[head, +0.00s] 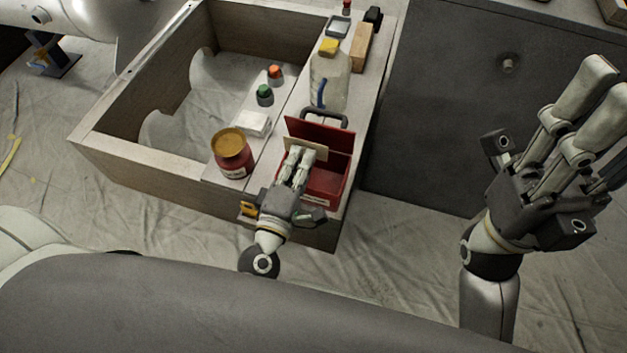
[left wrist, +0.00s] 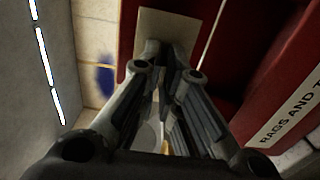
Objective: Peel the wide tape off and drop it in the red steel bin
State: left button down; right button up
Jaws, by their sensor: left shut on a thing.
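The red steel bin (head: 336,183) stands open on the workbench ledge with its lid raised. In the left wrist view its red wall (left wrist: 285,75) carries a label reading "RAGS AND T...". My left gripper (head: 301,153) is shut on a flat cream piece (head: 318,148), which looks like the wide tape, over the bin's left part. The cream piece (left wrist: 165,28) also shows at the fingertips in the left wrist view; whether it touches the bin is unclear. My right gripper (head: 611,95) is raised at the right, fingers apart, with nothing visible in it.
A red can with a tan lid (head: 232,153) stands left of the bin. An open wooden box (head: 130,147) holds curved sheets. A dark grey panel (head: 440,110) is to the right.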

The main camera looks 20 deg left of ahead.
pick_arm(q)
jog(key=c, duration=1.5)
grip_release()
jog(key=shift+c, duration=0.2)
jog(key=s, duration=1.2)
jog(key=shift+a, duration=0.2)
